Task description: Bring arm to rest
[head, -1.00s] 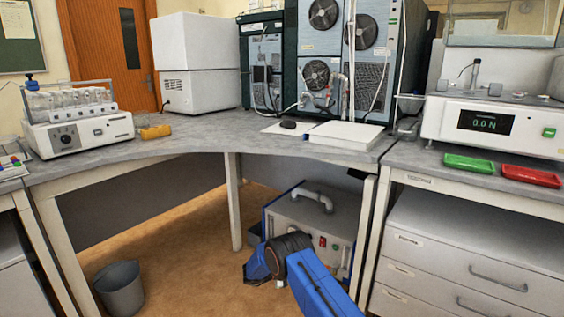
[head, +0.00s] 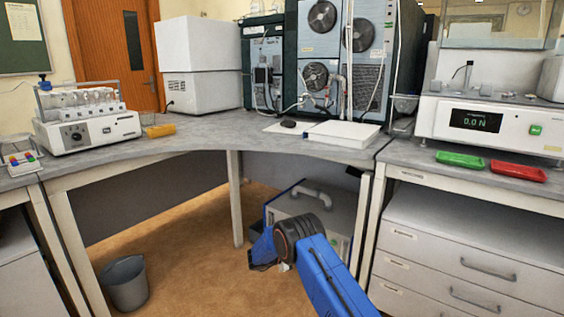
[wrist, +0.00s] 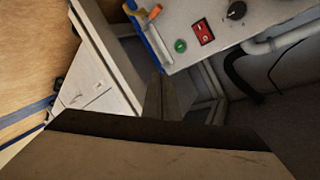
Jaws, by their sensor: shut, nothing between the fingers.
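My blue arm with its black ring joint reaches up from the lower right of the head view, in front of the gap under the corner desk (head: 190,148). My gripper's fingers are not clearly seen in the head view. In the wrist view my gripper (wrist: 160,97) shows as a narrow dark shape above the wide body at the bottom. It is shut and holds nothing. Beyond it is the grey equipment box (wrist: 215,25) with a red switch and a green button. The same box stands under the desk in the head view (head: 335,205), partly hidden by my arm.
A grey waste bin (head: 125,283) stands on the floor at left. A white drawer unit (head: 470,250) is close on the right, under a bench with a green tray (head: 460,160) and a red tray (head: 517,172). Brown floor is open between bin and arm.

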